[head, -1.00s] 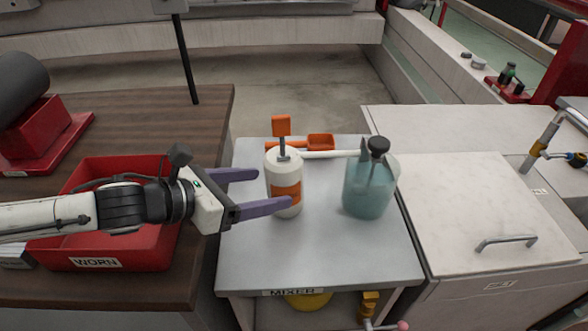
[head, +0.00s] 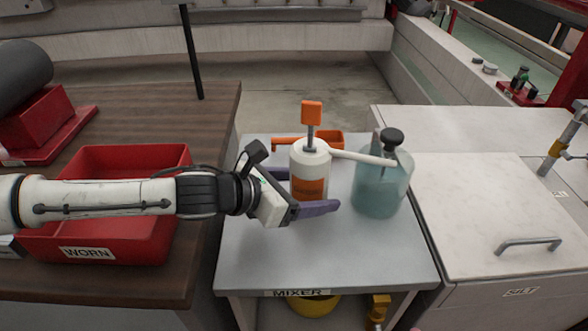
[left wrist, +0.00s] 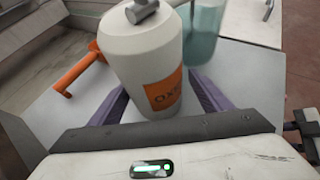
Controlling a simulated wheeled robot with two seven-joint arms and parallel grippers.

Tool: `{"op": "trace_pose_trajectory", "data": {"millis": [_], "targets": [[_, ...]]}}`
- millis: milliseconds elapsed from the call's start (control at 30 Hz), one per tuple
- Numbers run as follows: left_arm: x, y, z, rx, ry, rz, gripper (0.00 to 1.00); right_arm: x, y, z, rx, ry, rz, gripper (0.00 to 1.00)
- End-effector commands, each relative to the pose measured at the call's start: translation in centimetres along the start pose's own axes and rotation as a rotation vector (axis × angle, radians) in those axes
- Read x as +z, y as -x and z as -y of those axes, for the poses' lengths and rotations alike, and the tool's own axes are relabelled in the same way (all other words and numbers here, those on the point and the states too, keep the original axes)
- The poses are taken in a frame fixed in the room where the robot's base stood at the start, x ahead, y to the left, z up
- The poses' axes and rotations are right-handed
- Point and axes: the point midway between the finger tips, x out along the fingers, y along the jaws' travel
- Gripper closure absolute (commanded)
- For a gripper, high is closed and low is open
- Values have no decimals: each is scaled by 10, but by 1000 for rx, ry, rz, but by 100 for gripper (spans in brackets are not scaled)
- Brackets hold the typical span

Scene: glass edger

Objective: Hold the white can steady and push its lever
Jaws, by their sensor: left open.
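The white can (head: 311,162) stands upright on the grey mixer table, with an orange label and an orange lever (head: 312,112) on a post at its top. A white spout runs from its top to the right. My left gripper (head: 325,206) is open, with purple fingers at the can's lower part. In the left wrist view the can (left wrist: 145,62) stands between the two fingers (left wrist: 165,100), one on each side; whether they touch it I cannot tell. The far finger is mostly hidden in the head view.
A red bin (head: 105,237) marked WORN is at left. The table front (head: 340,270) is clear.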

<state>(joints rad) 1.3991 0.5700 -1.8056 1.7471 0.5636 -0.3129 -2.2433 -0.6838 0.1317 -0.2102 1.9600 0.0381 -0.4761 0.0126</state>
Motion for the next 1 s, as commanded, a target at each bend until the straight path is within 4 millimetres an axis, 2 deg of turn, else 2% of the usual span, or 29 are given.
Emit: {"op": "trace_pose_trajectory", "data": {"millis": [133,467,600,633,667,700,800,833,1000], "targets": [[0,-8,0,-1,0,0,28,0,0,-1,1,-2,0,69],[0,-10,0,0,0,1,28,4,-1,-5,9,-4,5,69],[0,-10,0,-1,0,1,52,4,-1,-6,10,-4,5,69],[0,-10,0,-1,0,1,54,4,-1,-6,10,-4,5,69],[0,-10,0,-1,0,1,54,4,-1,-6,10,-4,5,69],[0,-10,0,-1,1,1,43,4,-1,-6,10,-4,5,69],[0,-10,0,-1,1,1,60,4,-1,-5,10,-4,5,69],[0,-10,0,-1,1,1,63,4,-1,-5,10,-4,5,69],[0,-10,0,-1,1,1,63,4,0,-5,9,-4,5,69]]}}
